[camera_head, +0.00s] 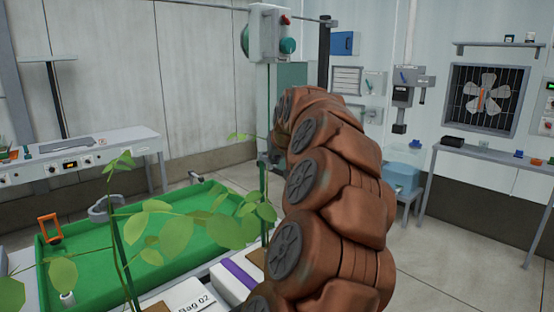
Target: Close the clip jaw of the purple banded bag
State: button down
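A white bag with a purple band (237,272) lies at the bottom centre, partly hidden by my brown arm. A plant with a thin upright stem rises near this bag, along a vertical line. I cannot make out the clip jaw or whether it is open. My arm rises through the middle of the view and curls over at the top. A small dark part that seems to be my gripper (268,158) shows at the arm's far left side, near the stem. Its fingers are too small and covered to read.
A second white bag labelled "Bag 02" (193,298) lies to the left with leafy plants in front. A box with a red button (268,33) hangs above. Benches stand left and right.

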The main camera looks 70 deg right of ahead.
jog(key=s+a+r+b, duration=0.3)
jog(key=s+r, duration=0.3)
jog(key=s, duration=0.4)
jog(key=shift+s+a+r, duration=0.3)
jog(key=shift+s+a, duration=0.05)
jog(key=shift+a, duration=0.2)
